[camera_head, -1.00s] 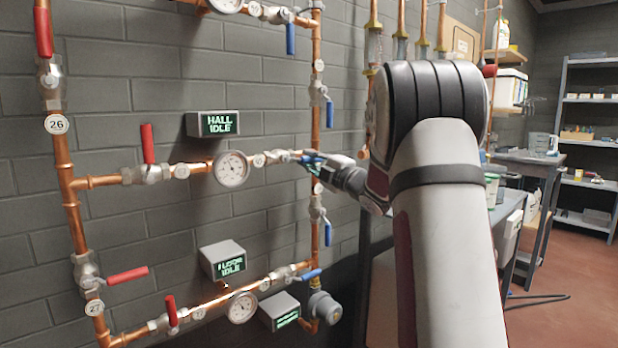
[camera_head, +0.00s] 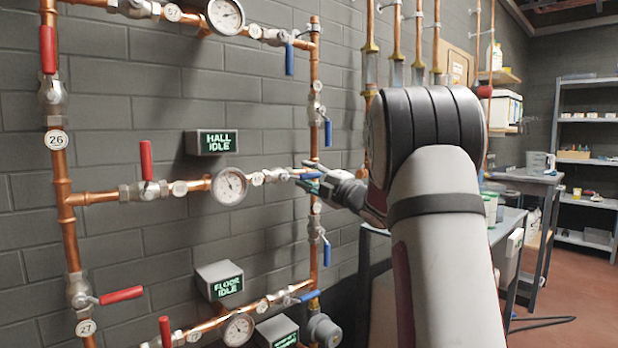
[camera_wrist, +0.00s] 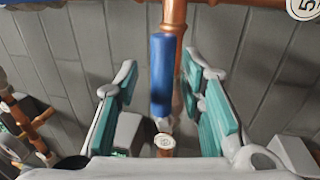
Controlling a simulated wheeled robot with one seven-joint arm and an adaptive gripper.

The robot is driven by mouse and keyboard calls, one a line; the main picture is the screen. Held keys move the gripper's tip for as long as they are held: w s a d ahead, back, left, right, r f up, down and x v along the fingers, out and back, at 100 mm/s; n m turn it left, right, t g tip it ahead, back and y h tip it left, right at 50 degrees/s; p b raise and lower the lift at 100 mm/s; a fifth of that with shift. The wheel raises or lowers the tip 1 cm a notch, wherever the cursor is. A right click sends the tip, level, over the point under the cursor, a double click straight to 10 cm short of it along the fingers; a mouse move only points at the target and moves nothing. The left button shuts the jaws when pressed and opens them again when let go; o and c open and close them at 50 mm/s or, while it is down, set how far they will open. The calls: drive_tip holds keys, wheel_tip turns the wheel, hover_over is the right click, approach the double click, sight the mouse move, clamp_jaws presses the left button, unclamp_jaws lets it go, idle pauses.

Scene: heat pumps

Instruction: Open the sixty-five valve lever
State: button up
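A blue valve lever (camera_head: 309,175) sits at the right end of the middle copper pipe row. In the wrist view this blue lever (camera_wrist: 162,75) stands between the two teal-padded fingers of my gripper (camera_wrist: 163,85). The fingers are spread, with visible gaps beside the lever. In the head view my gripper (camera_head: 308,177) is at the lever, by the upright pipe. I cannot read the number sixty-five on any tag; a round tag at the wrist view's top right (camera_wrist: 303,7) shows only part of a 5.
Other blue levers are close by, above (camera_head: 328,134) and below (camera_head: 327,252) on the upright pipe. Red levers (camera_head: 146,160) are further left. A gauge (camera_head: 229,186) and the HALL IDLE display (camera_head: 212,142) are left of my gripper. A workbench stands to the right.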

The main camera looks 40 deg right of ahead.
drive_tip(key=s+f, duration=0.2)
drive_tip(key=s, duration=0.9)
drive_tip(key=shift+s+d+f, duration=0.2)
drive_tip(key=shift+s, duration=0.15)
